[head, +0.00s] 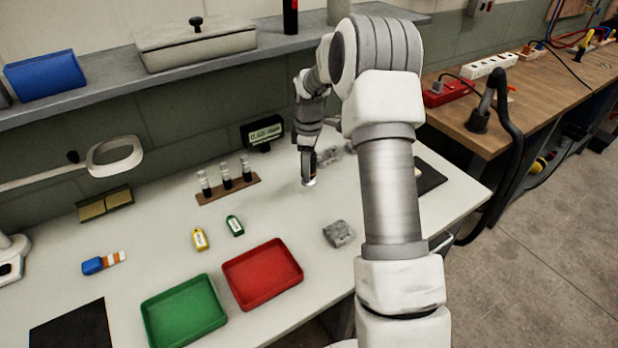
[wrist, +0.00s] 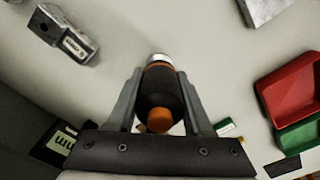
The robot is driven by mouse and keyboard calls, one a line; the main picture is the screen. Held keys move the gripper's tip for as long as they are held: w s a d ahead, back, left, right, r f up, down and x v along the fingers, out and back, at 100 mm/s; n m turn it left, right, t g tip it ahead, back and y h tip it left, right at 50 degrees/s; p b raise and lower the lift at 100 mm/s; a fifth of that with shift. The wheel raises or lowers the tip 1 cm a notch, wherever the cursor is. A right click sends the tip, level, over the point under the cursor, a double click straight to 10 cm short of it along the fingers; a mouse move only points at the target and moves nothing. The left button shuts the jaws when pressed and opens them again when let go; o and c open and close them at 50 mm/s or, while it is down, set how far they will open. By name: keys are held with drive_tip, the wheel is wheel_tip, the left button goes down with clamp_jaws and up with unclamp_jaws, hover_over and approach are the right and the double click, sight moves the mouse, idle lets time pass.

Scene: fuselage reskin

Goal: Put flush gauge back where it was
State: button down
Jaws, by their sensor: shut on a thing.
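My gripper (head: 308,160) is shut on the flush gauge (wrist: 160,85), a dark, rounded body with an orange button, an orange ring and a silver end. In the wrist view the gauge sits between the two fingers of my gripper (wrist: 159,80). In the head view the gauge (head: 309,181) points downward, silver tip lowest, over the white workbench (head: 285,215). I cannot tell whether the tip touches the bench. My arm hides part of the bench's right side.
A small display (head: 263,132) and a wooden rack of vials (head: 228,190) stand left of the gripper. Metal blocks (head: 338,234) lie in front and behind. A red tray (head: 262,273), green tray (head: 184,312), two small tags and a dark mat (head: 430,178) are around.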

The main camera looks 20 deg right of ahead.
drive_tip(key=shift+f, duration=1.7)
drive_tip(key=shift+f, duration=0.2)
drive_tip(key=shift+c, duration=1.5)
unclamp_jaws()
drive_tip(key=shift+r, duration=0.1)
